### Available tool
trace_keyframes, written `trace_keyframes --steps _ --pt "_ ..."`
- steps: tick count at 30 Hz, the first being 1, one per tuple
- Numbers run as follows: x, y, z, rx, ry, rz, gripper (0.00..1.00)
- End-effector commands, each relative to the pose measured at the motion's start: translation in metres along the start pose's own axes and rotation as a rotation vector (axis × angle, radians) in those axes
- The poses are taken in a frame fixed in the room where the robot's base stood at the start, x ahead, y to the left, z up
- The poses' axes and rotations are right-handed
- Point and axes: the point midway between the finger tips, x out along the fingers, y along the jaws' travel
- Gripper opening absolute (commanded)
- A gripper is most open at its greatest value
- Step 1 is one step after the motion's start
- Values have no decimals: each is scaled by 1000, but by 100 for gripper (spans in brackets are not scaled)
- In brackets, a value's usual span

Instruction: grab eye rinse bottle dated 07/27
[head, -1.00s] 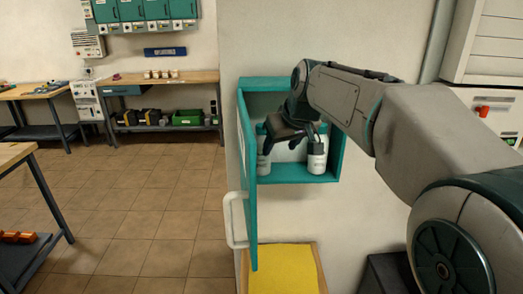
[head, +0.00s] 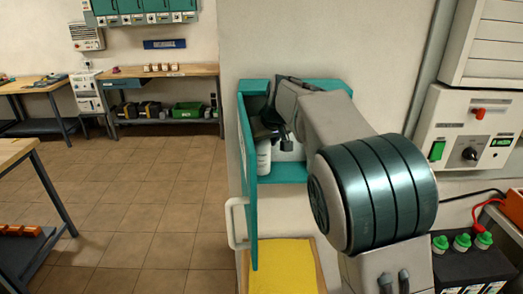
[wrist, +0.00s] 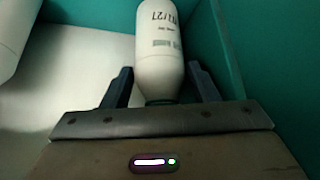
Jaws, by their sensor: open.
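In the wrist view a white bottle (wrist: 160,45) lies between the two dark fingers of my open gripper (wrist: 159,72). Its label date ends in "/27"; the digits before that are not clear to me. A second white bottle (wrist: 12,38) is cut off at the left edge. In the head view my gripper (head: 272,130) is inside the teal wall cabinet (head: 318,85), above and beside a white bottle (head: 264,157) near the open door. My arm hides the cabinet's right part.
The cabinet's teal door (head: 248,185) stands open on the left, with a white handle (head: 235,222). A yellow-topped surface (head: 280,268) is below. A control panel (head: 465,135) and a battery with green caps (head: 463,243) are at the right.

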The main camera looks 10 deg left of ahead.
Motion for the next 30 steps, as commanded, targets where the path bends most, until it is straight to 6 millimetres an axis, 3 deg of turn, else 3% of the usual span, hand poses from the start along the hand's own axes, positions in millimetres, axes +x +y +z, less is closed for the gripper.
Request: trace_keyframes --steps 10,14,30 --pt "9 0 0 0 1 0 54" --pt "9 0 0 0 1 0 18" --pt "6 0 1 0 5 0 17"
